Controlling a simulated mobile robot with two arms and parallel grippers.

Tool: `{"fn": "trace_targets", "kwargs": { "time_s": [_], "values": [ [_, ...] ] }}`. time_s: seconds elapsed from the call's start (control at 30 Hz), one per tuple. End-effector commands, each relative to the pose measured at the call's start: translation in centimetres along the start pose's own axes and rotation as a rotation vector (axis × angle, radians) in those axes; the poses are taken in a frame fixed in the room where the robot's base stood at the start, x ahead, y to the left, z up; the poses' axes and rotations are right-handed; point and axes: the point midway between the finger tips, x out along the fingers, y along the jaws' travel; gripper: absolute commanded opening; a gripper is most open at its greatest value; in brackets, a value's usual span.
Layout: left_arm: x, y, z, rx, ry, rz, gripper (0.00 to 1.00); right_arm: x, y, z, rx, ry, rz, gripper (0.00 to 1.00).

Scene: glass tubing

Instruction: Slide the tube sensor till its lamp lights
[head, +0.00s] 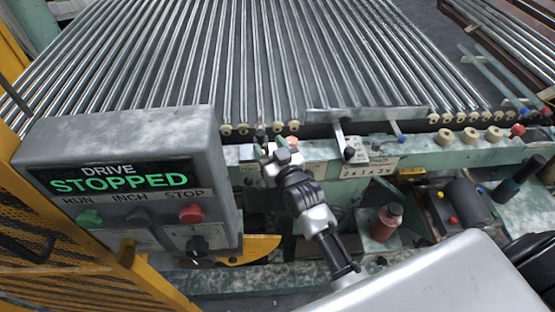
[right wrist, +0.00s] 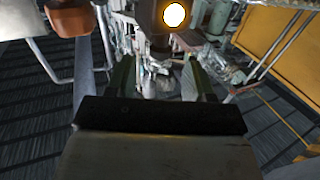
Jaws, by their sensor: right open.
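My right gripper (head: 274,153) is at the front rail (head: 320,150) of the roller bed in the head view, with its fingers apart. In the right wrist view the gripper (right wrist: 160,72) has its two dark green fingers spread, with nothing clearly held between them. A dark block (right wrist: 158,32), which looks like the tube sensor, is just beyond the fingers, near the top edge. It carries a bright white disc with a yellow-orange rim (right wrist: 174,14), which looks like a glowing lamp. I cannot tell whether the fingers touch the block. My left gripper is not in view.
Many glass tubes (head: 150,70) lie side by side behind the rail. A grey control box (head: 120,135) reading "DRIVE STOPPED" stands left of my gripper. A lever with a dark knob (head: 349,154) and a red-brown bottle (head: 386,222) are to the right. Yellow mesh fencing (head: 50,240) borders the left.

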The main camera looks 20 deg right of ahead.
Motion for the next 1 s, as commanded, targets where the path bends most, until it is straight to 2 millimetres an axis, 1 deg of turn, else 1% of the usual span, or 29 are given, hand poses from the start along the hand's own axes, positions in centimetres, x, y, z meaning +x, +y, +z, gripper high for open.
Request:
{"fn": "trace_targets", "kwargs": {
  "time_s": [0.03,0.1,0.2,0.33,0.47,0.9,0.97,1.0],
  "values": [
    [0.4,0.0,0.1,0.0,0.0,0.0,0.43,-1.2,0.0,0.3,0.0,-0.001,0.0,0.53],
    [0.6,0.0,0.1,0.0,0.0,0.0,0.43,-2.5,0.0,0.2,0.0,-0.001,0.0,0.53],
    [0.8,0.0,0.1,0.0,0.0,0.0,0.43,-4.0,0.0,0.2,0.001,-0.002,-0.001,0.53],
    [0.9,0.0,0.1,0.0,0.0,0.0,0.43,-5.1,0.0,0.1,0.001,-0.001,-0.001,0.53],
    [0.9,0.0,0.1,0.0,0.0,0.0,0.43,-5.4,0.0,0.0,0.001,0.0,-0.001,0.53],
    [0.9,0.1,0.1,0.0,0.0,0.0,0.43,-5.4,0.0,0.0,0.001,-0.001,-0.001,0.53],
    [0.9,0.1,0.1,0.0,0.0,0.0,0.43,-5.4,-0.1,0.5,0.001,-0.011,-0.002,0.53],
    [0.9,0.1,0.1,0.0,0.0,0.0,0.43,-5.4,-0.1,1.2,0.001,-0.027,-0.003,0.53]
  ]
}}
